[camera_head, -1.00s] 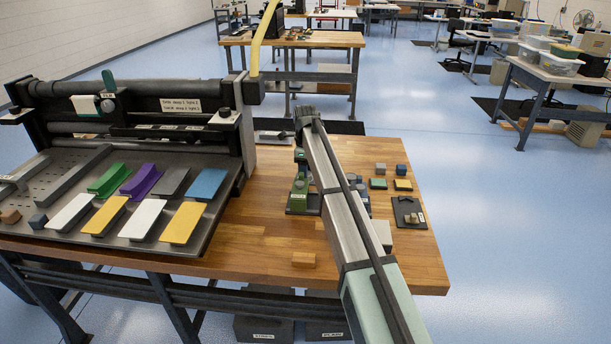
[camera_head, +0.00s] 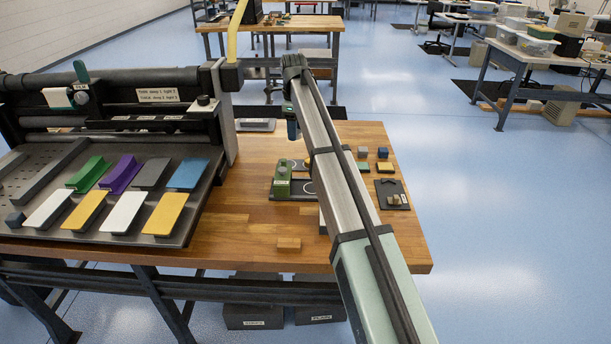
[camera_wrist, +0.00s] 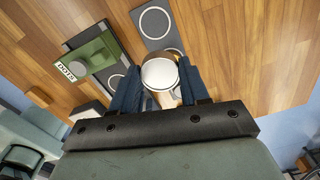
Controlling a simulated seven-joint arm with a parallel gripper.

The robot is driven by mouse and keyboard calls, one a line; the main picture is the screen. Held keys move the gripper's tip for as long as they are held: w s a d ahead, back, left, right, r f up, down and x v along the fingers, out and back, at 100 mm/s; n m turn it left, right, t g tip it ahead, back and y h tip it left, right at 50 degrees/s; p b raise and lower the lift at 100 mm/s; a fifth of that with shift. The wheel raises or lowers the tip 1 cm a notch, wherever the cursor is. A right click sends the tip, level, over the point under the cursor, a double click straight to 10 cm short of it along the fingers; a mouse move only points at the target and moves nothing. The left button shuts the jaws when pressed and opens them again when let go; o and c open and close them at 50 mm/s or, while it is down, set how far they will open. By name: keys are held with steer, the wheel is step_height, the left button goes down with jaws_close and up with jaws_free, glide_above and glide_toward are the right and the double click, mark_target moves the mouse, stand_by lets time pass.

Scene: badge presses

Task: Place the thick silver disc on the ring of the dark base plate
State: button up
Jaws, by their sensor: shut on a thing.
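My gripper (camera_wrist: 160,82) is shut on the thick silver disc (camera_wrist: 159,72), which sits between its blue fingers in the wrist view. In the head view my gripper (camera_head: 292,125) hangs above the table behind the press, and the disc cannot be made out there. A dark base plate (camera_head: 285,198) carries a green press, with a pale ring to the press's right, partly hidden by my arm. In the wrist view this ring (camera_wrist: 115,83) lies left of the disc. A second dark plate with a ring (camera_wrist: 155,24) lies beyond the disc. The disc is apart from both rings.
The green press (camera_wrist: 88,58) is labelled DOTS in the wrist view. A large machine with coloured bars (camera_head: 120,190) fills the table's left side. A wooden block (camera_head: 289,243) lies near the front edge. Small blocks and a dark plate (camera_head: 391,194) lie right of my arm.

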steer(key=s+d, duration=0.5)
steer(key=s, duration=0.3)
glide_above(312, 188)
steer(key=shift+f, duration=5.25)
steer(key=shift+f, duration=0.15)
steer(key=o, duration=0.8)
step_height(312, 188, up, 12)
